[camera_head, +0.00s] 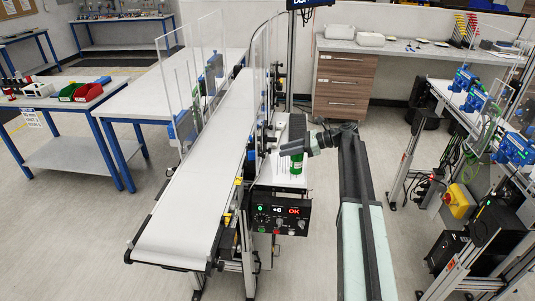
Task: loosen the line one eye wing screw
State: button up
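The line's white belt conveyor (205,165) runs from the front left away to the back, with clear guards along its far part. Small dark fittings (268,140) sit on its right side rail, and I cannot tell which, if any, is the eye wing screw. My gripper (287,148) is at the end of my arm, pointing left, close to the right side of the conveyor. Its fingers are too small and dark to tell whether they are open or shut. A green object (296,164) shows just below it; whether they touch is unclear.
A blue-legged bench (70,108) with red and green bins stands left. A bench with blue devices (470,100) stands right. Bare floor lies between my arm and that bench.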

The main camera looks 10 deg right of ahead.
aim_at(263, 155)
jog(key=b+x, duration=0.2)
jog(key=x, duration=0.5)
jog(key=shift+s+a, duration=0.1)
jog(key=shift+a, duration=0.05)
grip_shut()
